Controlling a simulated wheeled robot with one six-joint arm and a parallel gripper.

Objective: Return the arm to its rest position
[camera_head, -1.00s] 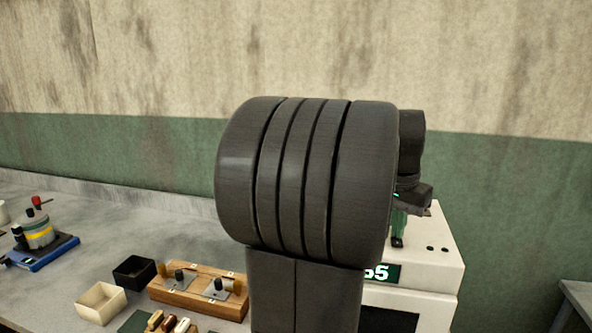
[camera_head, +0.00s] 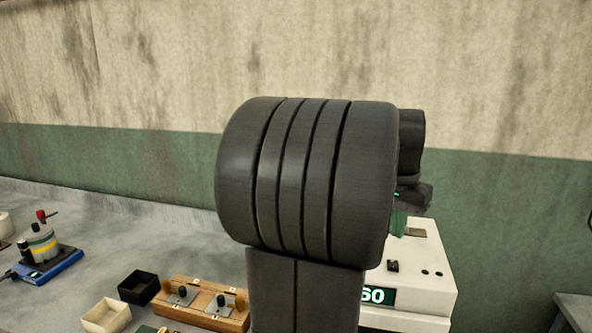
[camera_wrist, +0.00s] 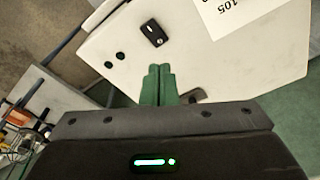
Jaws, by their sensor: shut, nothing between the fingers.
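My gripper (camera_wrist: 158,72) shows in the wrist view with its two green fingers together and nothing between them. It points at the top of a white machine (camera_wrist: 215,55) with a black switch and small dark buttons. I cannot tell the gap between the fingertips and the machine. In the head view my arm's dark, thick links fill the middle. The gripper's green part (camera_head: 399,224) peeks out at their right, in front of the white machine (camera_head: 425,270), whose display reads 60.
On the grey bench (camera_head: 95,240) at left stand a blue-based device (camera_head: 45,262), a black box (camera_head: 138,287), a cream box (camera_head: 106,316) and a wooden block with fittings (camera_head: 205,318). Another surface (camera_head: 575,305) shows at far right.

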